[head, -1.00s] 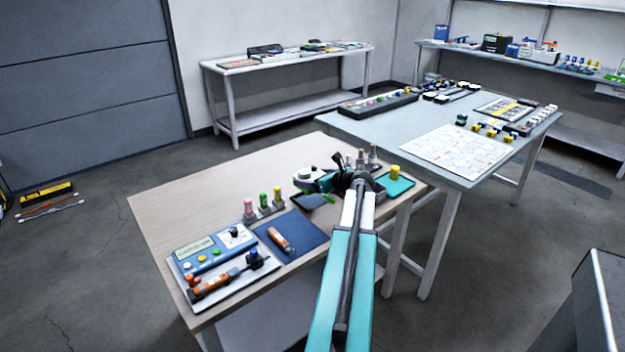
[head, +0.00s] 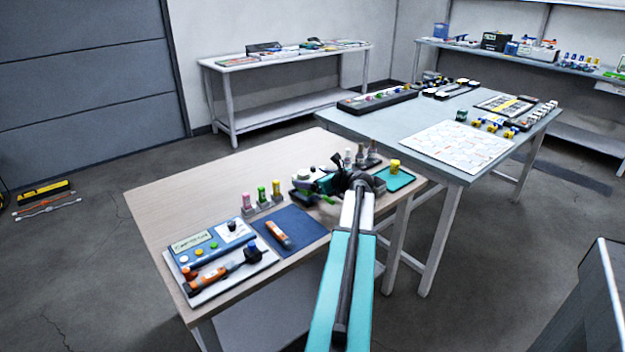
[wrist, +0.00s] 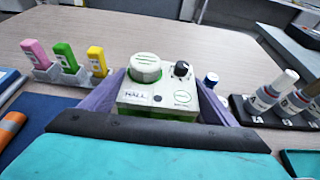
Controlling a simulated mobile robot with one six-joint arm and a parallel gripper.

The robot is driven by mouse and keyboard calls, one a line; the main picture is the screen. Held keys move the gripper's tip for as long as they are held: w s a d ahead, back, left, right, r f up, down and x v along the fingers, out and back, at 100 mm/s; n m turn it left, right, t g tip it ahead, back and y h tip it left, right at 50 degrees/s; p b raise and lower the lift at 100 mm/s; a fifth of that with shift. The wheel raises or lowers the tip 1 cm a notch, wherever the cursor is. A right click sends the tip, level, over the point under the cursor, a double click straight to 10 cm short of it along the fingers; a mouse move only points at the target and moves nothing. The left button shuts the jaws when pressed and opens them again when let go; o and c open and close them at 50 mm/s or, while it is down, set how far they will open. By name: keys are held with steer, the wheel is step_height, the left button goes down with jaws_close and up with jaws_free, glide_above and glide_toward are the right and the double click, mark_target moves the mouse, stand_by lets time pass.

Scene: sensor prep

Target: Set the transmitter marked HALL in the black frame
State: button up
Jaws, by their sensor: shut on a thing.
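The transmitter marked HALL is a pale box with a round white cap, a black knob and green lower edges. It shows in the wrist view (wrist: 158,95), upright between the purple fingers of my gripper (wrist: 160,105), which is shut on it. In the head view my gripper (head: 318,184) is over the right part of the wooden table (head: 190,205). My arm partly covers the spot, and I cannot tell whether the transmitter touches the table. A black-edged frame with pale and yellow panels (head: 507,104) lies on the grey-blue table behind; I cannot tell if it is the black frame.
Pink, green and yellow tagged pieces stand in a grey rack (wrist: 77,72) left of my gripper. A blue mat (head: 305,236) and a teal tray (head: 402,181) are close. The wooden table's back left is clear.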

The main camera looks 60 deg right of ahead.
steer(key=shift+f+b, duration=0.35)
steer(key=shift+f, duration=0.15)
steer(key=shift+p, duration=0.8)
stand_by(1.4)
steer(key=shift+f, duration=1.05)
stand_by(1.8)
steer(key=o, duration=1.3)
steer(key=shift+r+p, duration=0.7)
steer(key=shift+p, duration=0.2)
